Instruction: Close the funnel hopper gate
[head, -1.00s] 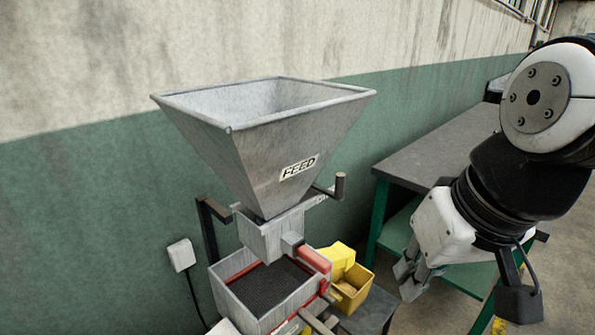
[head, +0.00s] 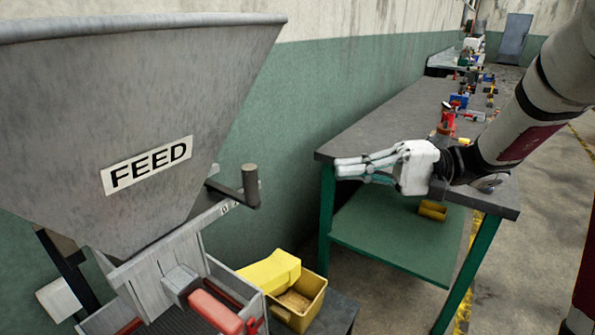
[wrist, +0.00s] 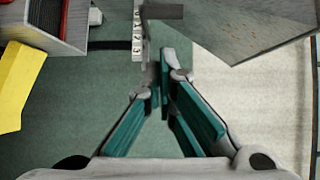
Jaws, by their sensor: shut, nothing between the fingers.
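The grey metal funnel hopper (head: 120,110) with a FEED label fills the left of the head view. A dark bar there (wrist: 162,12) looks like the handle.
A grey-topped workbench (head: 390,130) with green legs stands behind my gripper and carries several small items. A wall runs behind the hopper.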

